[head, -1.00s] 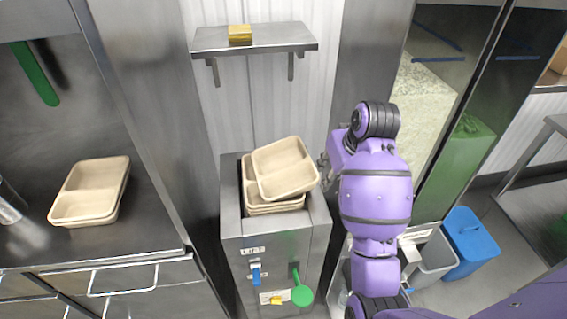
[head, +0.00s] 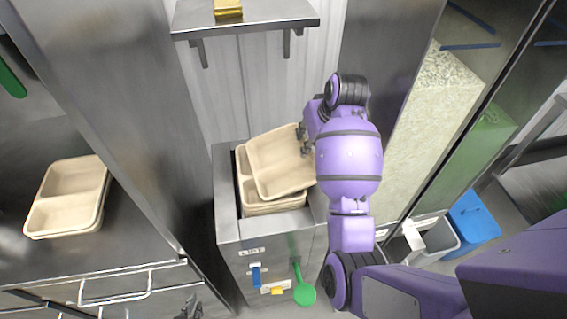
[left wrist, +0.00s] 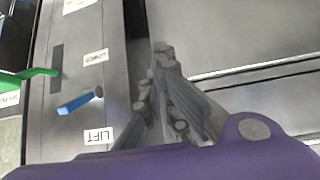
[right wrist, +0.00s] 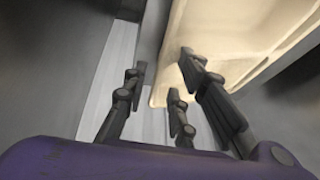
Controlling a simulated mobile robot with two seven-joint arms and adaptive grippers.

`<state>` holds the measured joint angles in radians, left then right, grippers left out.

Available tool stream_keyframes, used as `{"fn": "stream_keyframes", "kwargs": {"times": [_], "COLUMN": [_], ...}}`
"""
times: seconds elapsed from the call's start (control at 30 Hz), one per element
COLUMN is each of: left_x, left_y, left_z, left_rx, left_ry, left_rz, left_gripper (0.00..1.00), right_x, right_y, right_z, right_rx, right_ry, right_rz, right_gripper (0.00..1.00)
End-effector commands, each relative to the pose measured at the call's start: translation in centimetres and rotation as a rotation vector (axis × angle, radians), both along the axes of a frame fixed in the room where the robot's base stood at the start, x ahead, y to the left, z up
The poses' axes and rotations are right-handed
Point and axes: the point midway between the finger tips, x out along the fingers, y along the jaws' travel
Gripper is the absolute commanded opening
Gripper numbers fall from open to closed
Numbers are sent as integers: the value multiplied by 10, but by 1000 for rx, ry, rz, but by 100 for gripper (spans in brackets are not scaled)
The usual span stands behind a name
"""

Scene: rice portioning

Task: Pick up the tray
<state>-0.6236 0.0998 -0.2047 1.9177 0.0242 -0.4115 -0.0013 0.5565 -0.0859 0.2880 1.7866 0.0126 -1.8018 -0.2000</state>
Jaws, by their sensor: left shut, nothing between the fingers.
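A beige compartment tray (head: 280,165) lies tilted on top of a stack of similar trays (head: 272,208) in the steel dispenser. My right gripper (head: 304,142) is at the tray's right rim. In the right wrist view its fingers (right wrist: 165,80) are spread apart at the edge of the tray (right wrist: 240,45); I cannot tell whether they touch it. My left gripper (head: 189,309) is low in front of the counter, left of the dispenser, and away from the trays. Its fingers (left wrist: 158,85) are closed together and empty in the left wrist view.
The dispenser (head: 228,230) carries a blue lever (head: 256,275) and a green paddle (head: 304,292). Another beige tray (head: 70,195) sits on the left counter. A steel shelf (head: 245,20) hangs above. A grey bin (head: 440,236) and a blue bin (head: 474,220) stand at the right.

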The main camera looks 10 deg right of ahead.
Motion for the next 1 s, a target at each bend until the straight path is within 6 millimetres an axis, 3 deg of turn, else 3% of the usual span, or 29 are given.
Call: {"fn": "stream_keyframes", "kwargs": {"times": [0.37,0.57,1.0], "left_x": [9,8,6], "left_y": [-1,-2,-2], "left_z": [6,5,4], "left_rx": [-1,-2,-3], "left_ry": [-17,-16,-12], "left_rz": [-3,-1,2], "left_gripper": [0,0,0], "right_x": [5,5,6], "right_y": [1,1,1], "right_z": [-12,-11,-6], "right_rx": [-1,-1,-1], "right_ry": [-2,-2,-3], "right_rz": [-2,-2,-1], "right_gripper": [25,0,0]}}
